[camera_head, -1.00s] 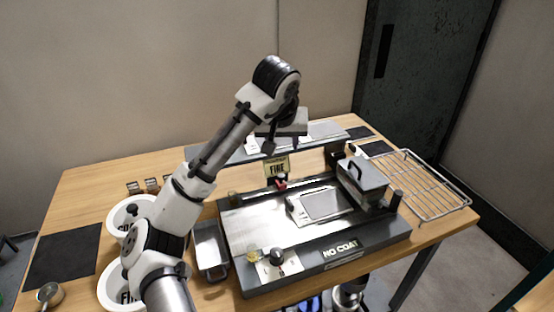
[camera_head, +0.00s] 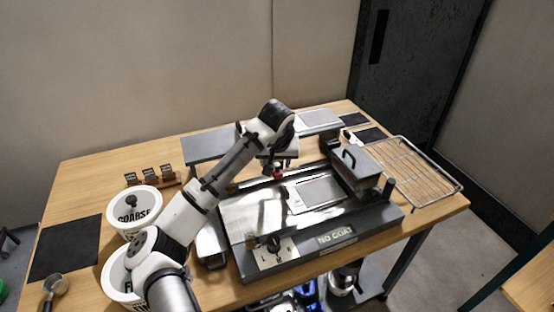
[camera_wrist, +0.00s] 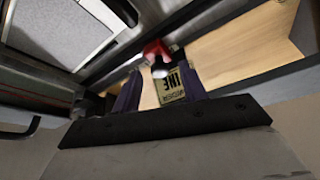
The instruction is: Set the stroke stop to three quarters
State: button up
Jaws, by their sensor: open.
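A small red piece (camera_head: 279,170) stands at the back rail of the grey coating machine (camera_head: 250,212); I take it for the stroke stop, but no scale marks are legible. In the wrist view the red piece (camera_wrist: 155,50) shows just beyond and between my purple fingertips. My gripper (camera_head: 278,165) is open over the back of the machine, pointing down, with nothing held. In the wrist view my gripper (camera_wrist: 158,88) has its fingers either side of a yellowish label (camera_wrist: 170,86) whose lettering is partly hidden. Contact with the red piece cannot be told.
A black knob (camera_head: 273,243) sits on a lettered plate at the machine's front left. A grey block with a handle (camera_head: 362,168) stands at its right, beside a wire rack (camera_head: 412,172). White tubs, one marked COARSE (camera_head: 134,212), stand at left. A dark mat (camera_head: 66,248) lies bare.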

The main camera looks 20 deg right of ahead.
aim_at(289, 174)
jog(key=shift+f, duration=0.1)
grip_shut()
jog(key=shift+d, duration=0.45)
jog(key=d, duration=0.3)
jog(key=shift+w+d+p, duration=0.1)
jog(key=shift+d+p, duration=0.1)
jog(key=shift+p, duration=0.15)
jog(key=shift+a, duration=0.15)
grip_release()
